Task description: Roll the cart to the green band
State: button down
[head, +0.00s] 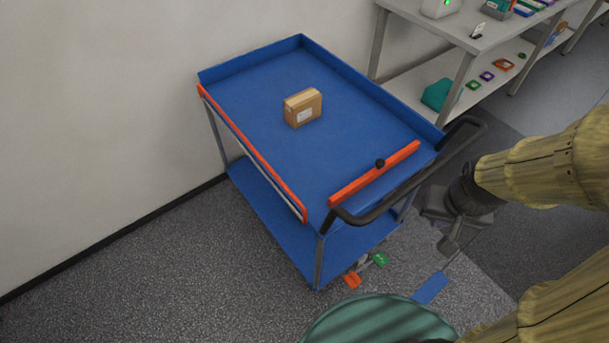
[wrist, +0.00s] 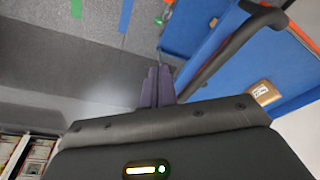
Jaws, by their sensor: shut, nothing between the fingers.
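The blue cart (head: 350,125) stands near the wall, with orange trim and a black push handle (head: 408,196) on its near right end. The handle also shows in the wrist view (wrist: 232,46), to the right of my fingers. My gripper (head: 449,243) is shut and empty, just outside the handle and apart from it; its closed fingers show in the wrist view (wrist: 158,85). A green band (wrist: 76,8) lies on the floor at the top left of the wrist view. An orange pedal (head: 352,280) and a green pedal (head: 380,259) are low at the cart's near end.
A cardboard box (head: 303,107) stands on the cart's top tray. A blue floor strip (head: 430,288) lies near the pedals. A wall (head: 90,100) is close on the left. Shelving (head: 460,55) with small items stands behind the cart. Grey floor (head: 160,275) is open at front left.

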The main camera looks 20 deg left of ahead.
dwell(0.3)
jog(key=c, duration=1.3)
grip_release()
jog(key=shift+o, duration=0.2)
jog(key=shift+w+d+f+g, duration=0.1)
jog(key=shift+w+f+g, duration=0.25)
jog(key=shift+f, duration=0.1)
jog(key=w+d+f+g+y, duration=0.2)
jog(key=w+f+g+y, duration=0.3)
jog(key=w+f+y, duration=0.6)
jog(key=w+d+m+t+y, duration=0.1)
jog(key=w+d+t+y, duration=0.1)
jog(key=d+t+y, duration=0.2)
jog(key=w+d+r+t+y, duration=0.1)
jog(key=w+d+t+y, duration=0.2)
jog(key=d, duration=0.6)
jog(key=shift+m+t+y+b, duration=0.35)
jog(key=shift+m+y, duration=0.05)
jog(key=shift+y, duration=0.4)
jog(key=shift+d, duration=0.1)
